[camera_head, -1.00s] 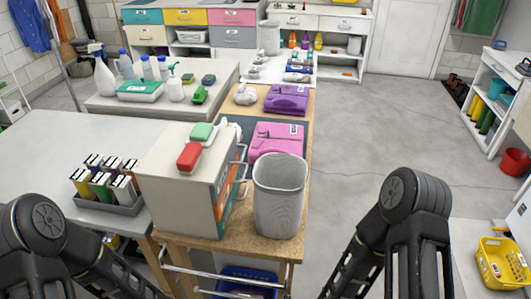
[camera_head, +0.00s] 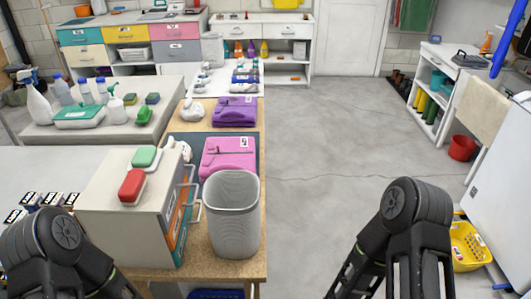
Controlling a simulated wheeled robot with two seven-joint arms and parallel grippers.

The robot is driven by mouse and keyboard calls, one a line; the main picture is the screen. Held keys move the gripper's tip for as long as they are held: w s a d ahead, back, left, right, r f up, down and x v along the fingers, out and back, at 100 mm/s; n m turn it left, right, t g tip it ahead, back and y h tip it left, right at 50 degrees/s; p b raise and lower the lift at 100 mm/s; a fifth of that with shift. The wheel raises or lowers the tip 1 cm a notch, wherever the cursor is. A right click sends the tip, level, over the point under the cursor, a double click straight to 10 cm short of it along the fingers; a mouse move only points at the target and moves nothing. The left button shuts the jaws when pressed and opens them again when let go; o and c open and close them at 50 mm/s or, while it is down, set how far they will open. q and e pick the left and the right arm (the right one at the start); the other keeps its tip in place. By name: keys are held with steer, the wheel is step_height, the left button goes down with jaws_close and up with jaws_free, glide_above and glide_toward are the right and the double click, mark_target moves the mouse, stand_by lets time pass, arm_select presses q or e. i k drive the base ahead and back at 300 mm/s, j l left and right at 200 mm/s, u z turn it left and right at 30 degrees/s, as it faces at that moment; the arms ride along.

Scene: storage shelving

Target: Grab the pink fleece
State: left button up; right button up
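The pink fleece (camera_head: 227,158) is folded flat with a small white label. It lies on the long wooden-edged table in the middle, just behind the grey waste bin (camera_head: 231,218), which hides part of its front edge. A similar folded purple fleece (camera_head: 236,111) lies farther back on the same table. My left and right arm links show at the bottom left and bottom right. Both grippers are outside the picture, and neither arm touches the fleece.
A drawer box (camera_head: 125,215) with red and green brushes stands left of the bin. Bottles stand on the table behind it. Open grey floor (camera_head: 335,150) lies right of the table. A white shelf, a red bucket (camera_head: 462,148) and a yellow basket (camera_head: 468,247) are at the right.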

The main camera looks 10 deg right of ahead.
mark_target(237, 153)
steer(key=l+z, duration=0.1)
steer(key=z, duration=0.35)
steer(key=i+z, duration=0.15)
steer(key=z, duration=0.25)
steer(key=i+z, duration=0.1)
steer(key=z, duration=0.35)
steer(key=i+z, duration=0.1)
steer(key=z, duration=0.35)
steer(key=i+l+z, duration=0.1)
steer(key=i, duration=0.25)
steer(key=i+l+z, duration=0.15)
steer(key=i, duration=0.25)
steer(key=i+u, duration=0.95)
steer(key=u, duration=0.4)
steer(key=i+u, duration=0.1)
steer(key=u, duration=0.4)
steer(key=l+u, duration=0.1)
steer(key=u, duration=0.35)
steer(key=i+l, duration=0.05)
